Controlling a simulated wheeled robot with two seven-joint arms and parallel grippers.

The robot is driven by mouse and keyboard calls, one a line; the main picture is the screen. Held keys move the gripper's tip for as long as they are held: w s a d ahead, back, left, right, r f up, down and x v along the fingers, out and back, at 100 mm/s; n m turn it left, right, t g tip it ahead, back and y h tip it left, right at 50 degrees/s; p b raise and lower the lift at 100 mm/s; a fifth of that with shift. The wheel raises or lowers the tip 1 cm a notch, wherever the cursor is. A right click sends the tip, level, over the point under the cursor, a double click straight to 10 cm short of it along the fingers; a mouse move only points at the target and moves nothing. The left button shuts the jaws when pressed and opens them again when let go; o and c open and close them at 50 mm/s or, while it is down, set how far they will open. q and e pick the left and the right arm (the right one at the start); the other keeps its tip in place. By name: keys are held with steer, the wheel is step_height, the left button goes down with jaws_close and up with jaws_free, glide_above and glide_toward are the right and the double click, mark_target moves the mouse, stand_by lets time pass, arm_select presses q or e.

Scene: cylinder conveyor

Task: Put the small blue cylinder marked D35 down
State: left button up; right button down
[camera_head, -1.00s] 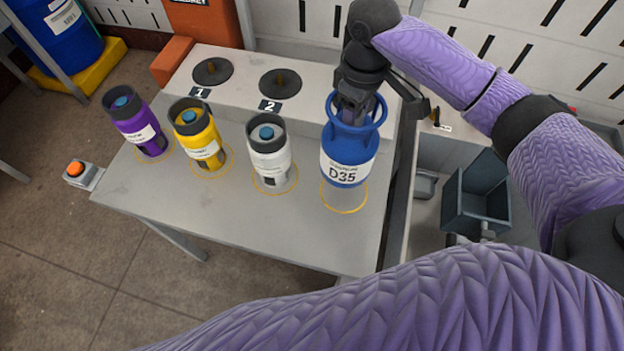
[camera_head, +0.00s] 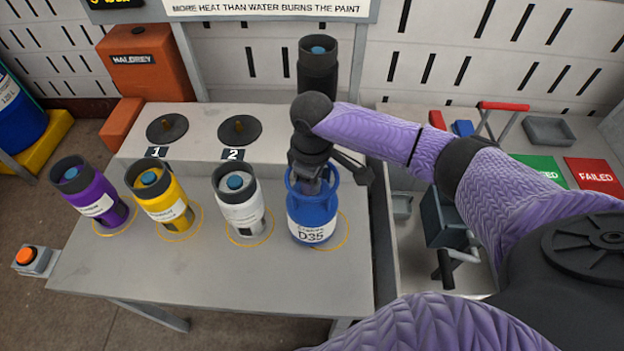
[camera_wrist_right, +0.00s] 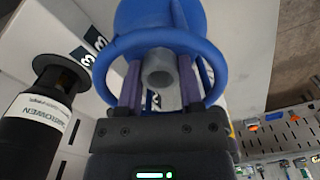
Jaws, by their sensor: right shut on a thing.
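The small blue cylinder marked D35 (camera_head: 312,218) is upright at the right end of the grey table (camera_head: 215,275). It overlaps a yellow ring marking (camera_head: 346,236), whose right side shows beside its base. I cannot tell whether its bottom touches the table. My right gripper (camera_head: 309,184) reaches down into the collar at its top. In the right wrist view, the fingers (camera_wrist_right: 158,85) are shut on the grey valve stem inside the blue collar ring (camera_wrist_right: 105,65). My left gripper is not in view.
White (camera_head: 240,206), yellow (camera_head: 162,200) and purple (camera_head: 92,198) cylinders stand left of the blue one. Behind are black discs 1 (camera_head: 167,128) and 2 (camera_head: 240,130), and a tall black cylinder (camera_head: 318,75). A side bench (camera_head: 410,265) lies to the right.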

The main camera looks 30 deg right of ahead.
steer(key=shift+c, duration=1.2)
jaws_free()
arm_select(q)
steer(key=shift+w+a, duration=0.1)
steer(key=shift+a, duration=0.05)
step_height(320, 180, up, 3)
steer(key=p, duration=0.3)
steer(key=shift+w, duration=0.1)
arm_select(e)
step_height(320, 180, up, 12)
steer(key=shift+r, duration=0.1)
